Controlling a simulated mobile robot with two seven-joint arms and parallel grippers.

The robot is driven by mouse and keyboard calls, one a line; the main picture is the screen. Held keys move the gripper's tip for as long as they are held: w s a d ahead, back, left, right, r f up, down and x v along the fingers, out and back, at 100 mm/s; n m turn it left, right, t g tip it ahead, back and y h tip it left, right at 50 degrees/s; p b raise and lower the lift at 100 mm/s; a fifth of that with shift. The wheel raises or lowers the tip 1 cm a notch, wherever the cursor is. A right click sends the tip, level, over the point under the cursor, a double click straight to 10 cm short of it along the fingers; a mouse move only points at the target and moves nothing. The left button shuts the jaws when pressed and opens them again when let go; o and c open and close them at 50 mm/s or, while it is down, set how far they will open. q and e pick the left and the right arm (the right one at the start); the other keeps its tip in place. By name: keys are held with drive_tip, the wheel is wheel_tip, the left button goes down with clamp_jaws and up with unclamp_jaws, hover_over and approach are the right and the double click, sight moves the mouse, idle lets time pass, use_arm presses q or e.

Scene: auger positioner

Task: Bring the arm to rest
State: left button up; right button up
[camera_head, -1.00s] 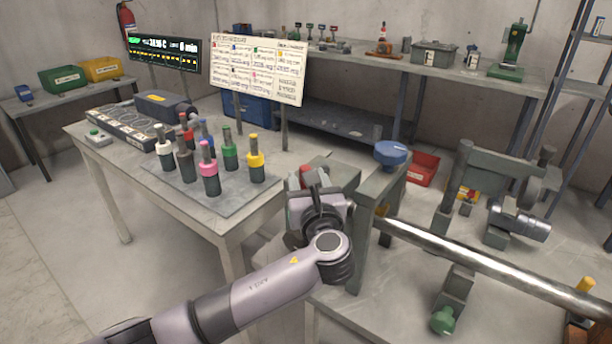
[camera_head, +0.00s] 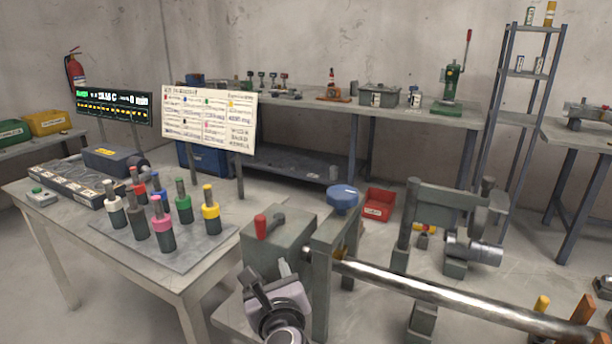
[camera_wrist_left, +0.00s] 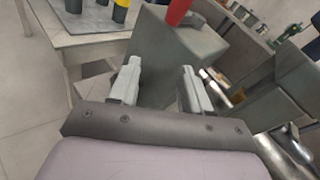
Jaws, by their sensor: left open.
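My left gripper (camera_head: 268,282) is at the bottom middle of the head view, in front of a grey block with a red-tipped lever (camera_head: 262,226). In the left wrist view its two fingers (camera_wrist_left: 160,85) are apart with nothing between them. The grey block (camera_wrist_left: 165,55) lies beyond the fingertips there; whether they touch it I cannot tell. Most of my left arm is below the head view's edge. My right gripper is not in view.
Left of the gripper is a table (camera_head: 195,275) with several colour-banded cylinders on a grey mat (camera_head: 205,245). A long steel shaft (camera_head: 430,288) runs to the right from a grey upright (camera_head: 325,270). A blue knob (camera_head: 343,199) tops the upright.

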use_arm(q)
drive_tip(key=s+a+f+n+g+h, duration=0.1)
drive_tip(key=s+f+n+g+h, duration=0.15)
drive_tip(key=s+f+n, duration=0.45)
drive_tip(key=s+a+f+n+g+h, duration=0.1)
drive_tip(key=s+f+n+g+h, duration=0.2)
drive_tip(key=f, duration=0.7)
drive_tip(key=s+a+f+n, duration=0.3)
drive_tip(key=s+a+n, duration=0.1)
drive_tip(key=s+n, duration=0.3)
drive_tip(key=s+a+f+n+h, duration=0.1)
drive_tip(key=s+a+f+n, duration=0.2)
drive_tip(key=s+a+n, duration=0.2)
drive_tip(key=s+n, duration=0.3)
drive_tip(key=n, duration=0.2)
drive_tip(key=shift+s+f+t, duration=0.25)
drive_tip(key=shift+t, duration=0.1)
drive_tip(key=shift+c, duration=0.5)
drive_tip(key=shift+w+d, duration=0.1)
